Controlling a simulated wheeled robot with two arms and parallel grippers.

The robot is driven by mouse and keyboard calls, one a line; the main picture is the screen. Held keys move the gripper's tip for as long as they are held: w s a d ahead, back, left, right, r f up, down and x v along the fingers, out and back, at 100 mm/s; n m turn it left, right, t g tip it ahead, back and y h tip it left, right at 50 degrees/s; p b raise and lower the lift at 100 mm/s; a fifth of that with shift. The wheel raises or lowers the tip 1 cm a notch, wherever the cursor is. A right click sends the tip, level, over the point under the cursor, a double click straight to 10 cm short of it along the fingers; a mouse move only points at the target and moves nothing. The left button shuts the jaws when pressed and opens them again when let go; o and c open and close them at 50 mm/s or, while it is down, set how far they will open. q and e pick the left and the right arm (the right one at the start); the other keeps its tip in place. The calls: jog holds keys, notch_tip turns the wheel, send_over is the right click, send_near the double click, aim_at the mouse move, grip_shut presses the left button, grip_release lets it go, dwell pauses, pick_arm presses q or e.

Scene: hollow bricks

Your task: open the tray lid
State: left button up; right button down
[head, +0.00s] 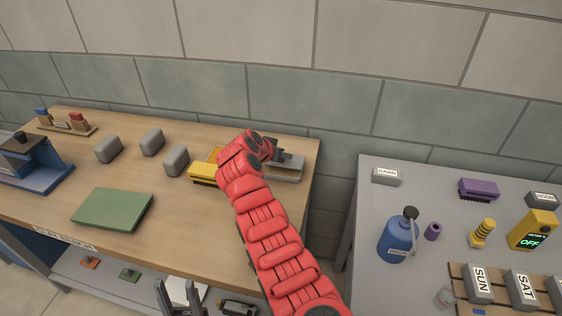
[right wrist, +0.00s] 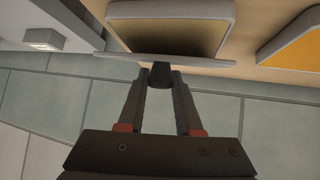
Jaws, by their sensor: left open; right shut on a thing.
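A grey tray (head: 284,176) sits at the far right corner of the wooden workbench. In the right wrist view, its pale rim (right wrist: 170,10) surrounds a brownish inside. A thin grey lid (right wrist: 110,59) shows nearly edge-on along the near side of the tray, apparently tilted up; its exact angle is unclear. My right gripper (right wrist: 159,74) is shut on the lid's dark handle. In the head view, my red right arm reaches over the bench and partly hides the tray. My left gripper (head: 180,292) is open and empty at the bottom, in front of the bench.
A yellow brush-like object (head: 203,173) lies left of my right arm. Several grey blocks (head: 151,141) and a green board (head: 113,209) lie farther left. A grey table (head: 365,222) with a blue bottle (head: 397,241) stands right, across a gap. A wall is behind.

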jog(key=shift+w+r+b, duration=0.15)
jog(key=shift+w+b, duration=0.05)
jog(key=shift+b, duration=0.15)
jog(key=shift+d+b, duration=0.1)
jog(key=shift+b, duration=0.3)
jog(key=shift+w+d+r+b, duration=0.15)
jog(key=shift+w+r+b, duration=0.45)
jog(key=shift+b, duration=0.6)
jog(key=shift+w+d+r, duration=0.1)
jog(key=shift+r, duration=0.2)
jog(key=c, duration=0.6)
grip_release()
jog(key=shift+f, duration=0.1)
